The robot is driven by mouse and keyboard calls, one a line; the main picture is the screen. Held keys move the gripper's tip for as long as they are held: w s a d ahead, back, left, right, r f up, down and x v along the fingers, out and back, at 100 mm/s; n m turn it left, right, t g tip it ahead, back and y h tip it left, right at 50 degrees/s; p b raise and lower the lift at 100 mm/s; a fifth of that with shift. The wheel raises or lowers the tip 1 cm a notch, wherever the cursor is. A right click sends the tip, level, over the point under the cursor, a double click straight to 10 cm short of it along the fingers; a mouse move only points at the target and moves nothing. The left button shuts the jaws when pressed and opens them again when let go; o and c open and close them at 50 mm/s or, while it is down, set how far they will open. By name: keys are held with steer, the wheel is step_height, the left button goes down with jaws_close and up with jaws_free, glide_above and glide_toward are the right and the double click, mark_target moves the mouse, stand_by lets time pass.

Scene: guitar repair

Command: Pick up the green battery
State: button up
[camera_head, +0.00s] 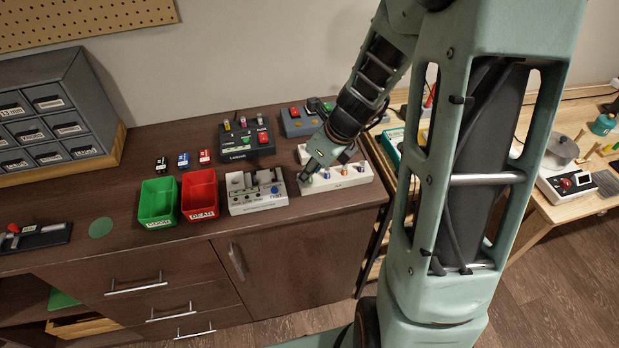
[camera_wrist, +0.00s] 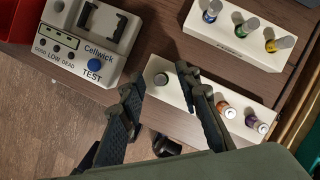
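The green battery (camera_wrist: 247,27) stands upright in the middle of the far white holder (camera_wrist: 227,45), between a blue battery (camera_wrist: 212,12) and a yellow battery (camera_wrist: 279,43). My gripper (camera_wrist: 160,82) is open and empty, over the near white holder (camera_wrist: 152,105), nearer to me than the green battery and to its left in the wrist view. A dark-topped cell (camera_wrist: 163,79) shows between the fingertips, not visibly gripped. In the head view my gripper (camera_head: 308,174) hangs over the left end of the near holder (camera_head: 352,179); the arm hides most of the far holder (camera_head: 304,152).
The near holder also carries orange (camera_wrist: 224,109) and purple (camera_wrist: 256,124) cells. A battery tester (camera_head: 257,201) stands close on the left, then red (camera_head: 199,195) and green (camera_head: 158,202) bins. A charger (camera_head: 246,140) is behind. The cabinet's right edge is near.

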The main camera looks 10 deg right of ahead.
jaws_close()
steer(key=shift+r, duration=0.15)
